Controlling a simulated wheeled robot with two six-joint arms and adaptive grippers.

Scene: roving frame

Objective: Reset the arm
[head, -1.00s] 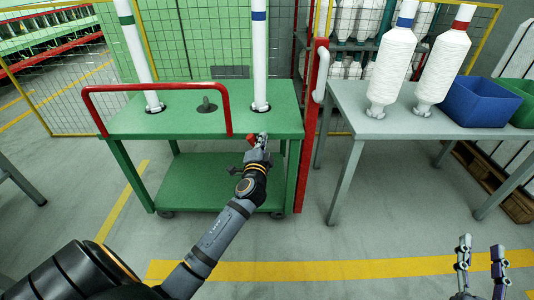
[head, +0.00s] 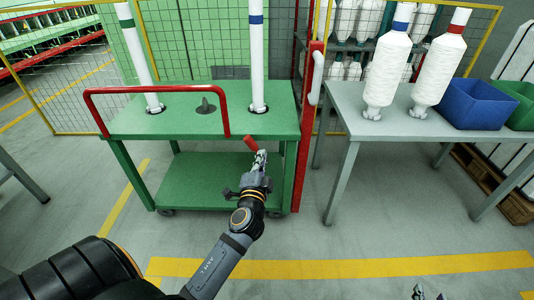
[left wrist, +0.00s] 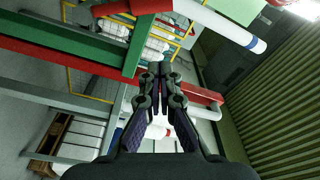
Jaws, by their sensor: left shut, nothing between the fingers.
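My left gripper (head: 261,158) is shut and empty in front of the green cart's right front corner, near a short red piece (head: 250,143) at the cart's edge. I cannot tell whether it touches that piece. In the left wrist view its fingers (left wrist: 160,70) are together with nothing between them. My right gripper (head: 429,294) shows only as two separate fingertips at the bottom edge; the rest of it is out of the picture.
The green cart (head: 190,125) has a red rail (head: 155,88) and two tall white tubes (head: 257,60). A grey table (head: 370,130) on the right holds two white yarn bobbins (head: 388,70) and a blue bin (head: 478,103). The floor in front is clear.

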